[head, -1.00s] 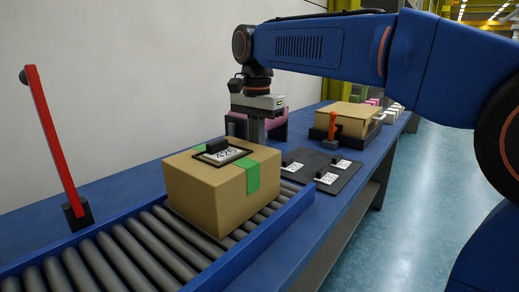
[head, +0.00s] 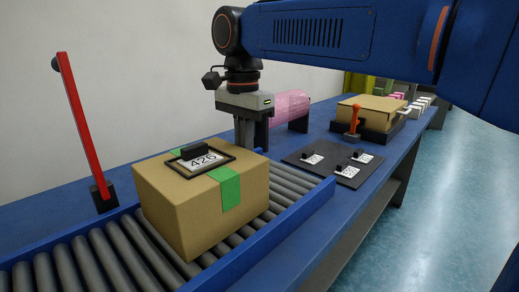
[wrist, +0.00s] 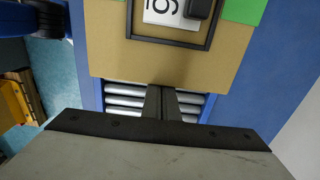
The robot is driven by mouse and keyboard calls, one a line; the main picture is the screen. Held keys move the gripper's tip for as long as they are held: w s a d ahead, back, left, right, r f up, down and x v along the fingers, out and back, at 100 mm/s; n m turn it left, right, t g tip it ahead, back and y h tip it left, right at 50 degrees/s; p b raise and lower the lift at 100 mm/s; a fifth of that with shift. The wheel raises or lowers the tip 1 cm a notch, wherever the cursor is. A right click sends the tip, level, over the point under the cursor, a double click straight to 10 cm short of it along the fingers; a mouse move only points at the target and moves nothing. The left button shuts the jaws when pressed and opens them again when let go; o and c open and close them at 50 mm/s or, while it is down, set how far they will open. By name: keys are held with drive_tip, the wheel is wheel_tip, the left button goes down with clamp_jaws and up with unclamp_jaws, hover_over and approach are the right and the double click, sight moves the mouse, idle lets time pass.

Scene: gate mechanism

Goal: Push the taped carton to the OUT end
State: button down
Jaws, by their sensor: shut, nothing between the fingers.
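The taped carton (head: 175,207) sits upright on the roller conveyor (head: 103,262), with green tape (head: 229,187) over its top and side. A black-framed plate marked 426 (head: 204,161) lies on top. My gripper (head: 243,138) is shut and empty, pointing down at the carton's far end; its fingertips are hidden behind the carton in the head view. In the wrist view my fingers (wrist: 165,95) are at the edge of the carton (wrist: 115,55), close against it; contact cannot be told. No OUT marking is legible.
A red gate arm (head: 80,125) stands raised, leaning, on a black base (head: 102,195) beside the conveyor's left. A dark board (head: 325,172) with small numbered tags, an orange handle (head: 353,122), another box (head: 365,108) and a pink roll (head: 290,106) are on the blue bench.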

drive_tip(key=s+a, duration=3.3)
drive_tip(key=shift+s, duration=0.1)
